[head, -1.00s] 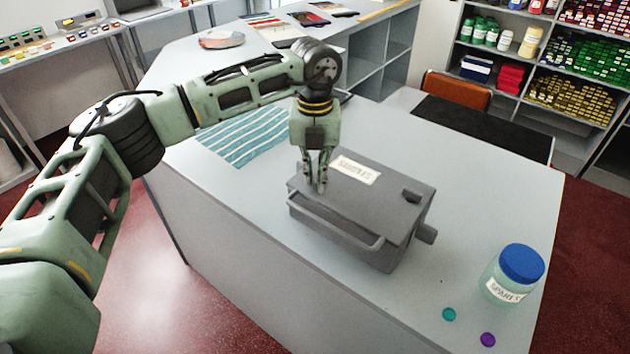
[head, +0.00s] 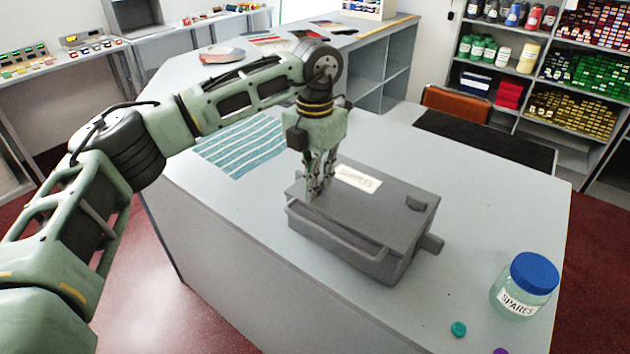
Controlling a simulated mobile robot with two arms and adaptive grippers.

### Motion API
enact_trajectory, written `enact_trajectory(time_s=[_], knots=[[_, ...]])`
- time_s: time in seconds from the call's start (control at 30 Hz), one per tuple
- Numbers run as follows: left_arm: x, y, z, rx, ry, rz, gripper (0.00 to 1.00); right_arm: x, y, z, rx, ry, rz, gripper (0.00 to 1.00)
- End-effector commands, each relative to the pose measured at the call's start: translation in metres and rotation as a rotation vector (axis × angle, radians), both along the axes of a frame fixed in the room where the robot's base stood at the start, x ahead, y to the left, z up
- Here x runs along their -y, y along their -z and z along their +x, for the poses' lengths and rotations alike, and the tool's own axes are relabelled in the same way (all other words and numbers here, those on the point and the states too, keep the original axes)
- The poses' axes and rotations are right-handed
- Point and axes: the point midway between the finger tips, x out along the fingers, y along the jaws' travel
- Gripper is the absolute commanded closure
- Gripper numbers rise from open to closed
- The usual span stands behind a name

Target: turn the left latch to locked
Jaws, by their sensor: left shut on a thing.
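A grey box (head: 350,226) with a white label reading SAMPLES stands on the counter, its lid down. My left gripper (head: 313,192) points straight down at the left end of the lid. Its fingers are shut on the left latch, which is mostly hidden between them, so I cannot tell its exact angle. My right gripper is not in view.
A jar labelled SPARES with a blue lid (head: 525,286) stands at the right of the counter, with a teal disc (head: 459,329) and a purple disc (head: 501,351) in front. A striped cloth (head: 240,146) lies behind my left arm.

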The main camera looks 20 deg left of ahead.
Motion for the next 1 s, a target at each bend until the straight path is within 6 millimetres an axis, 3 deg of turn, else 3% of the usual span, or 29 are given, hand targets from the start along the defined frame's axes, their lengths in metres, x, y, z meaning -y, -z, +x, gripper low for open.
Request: enact_trajectory(time_s=[0.47,0.5,0.67,1.0], knots=[[-0.0001,-0.0004,-0.0001,0.0,0.011,0.0,1.0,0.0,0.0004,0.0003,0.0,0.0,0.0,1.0],[-0.0002,-0.0004,0.0,0.0,0.011,0.0,0.87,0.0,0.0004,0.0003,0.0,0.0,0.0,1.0],[-0.0001,-0.0003,0.0,0.0,0.01,0.0,0.73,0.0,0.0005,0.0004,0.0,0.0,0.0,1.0],[-0.0001,-0.0017,0.0003,0.001,0.01,0.0,0.72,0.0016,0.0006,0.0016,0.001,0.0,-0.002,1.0]])
